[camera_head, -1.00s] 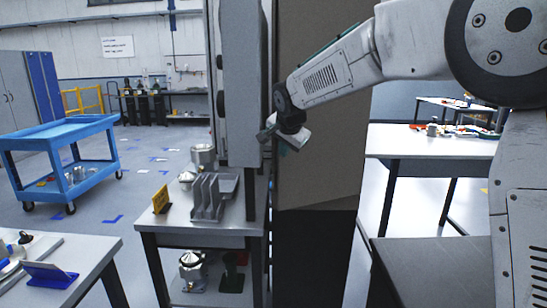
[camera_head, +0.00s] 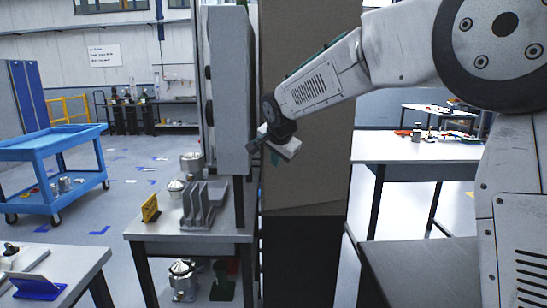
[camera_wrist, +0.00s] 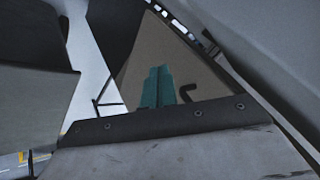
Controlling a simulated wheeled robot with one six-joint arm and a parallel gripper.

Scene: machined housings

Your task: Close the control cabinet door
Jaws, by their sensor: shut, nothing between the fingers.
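The grey control cabinet (camera_head: 230,90) stands left of centre in the head view, seen nearly edge-on, with dark fittings along its left side. I cannot clearly separate its door from its body or tell how far the door stands open. My gripper (camera_head: 257,145) is at the cabinet's lower right edge, in front of a tan upright panel (camera_head: 310,110). Whether it touches the cabinet is unclear. In the wrist view, the teal fingers (camera_wrist: 158,87) are together and empty, with a tan surface behind them. Large grey and dark surfaces lie close on both sides there.
A small metal table (camera_head: 185,236) with machined parts stands below the cabinet. A blue cart (camera_head: 55,148) is at the left. A grey worktop (camera_head: 410,148) with small items stands at the right. Floor is open between cart and table.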

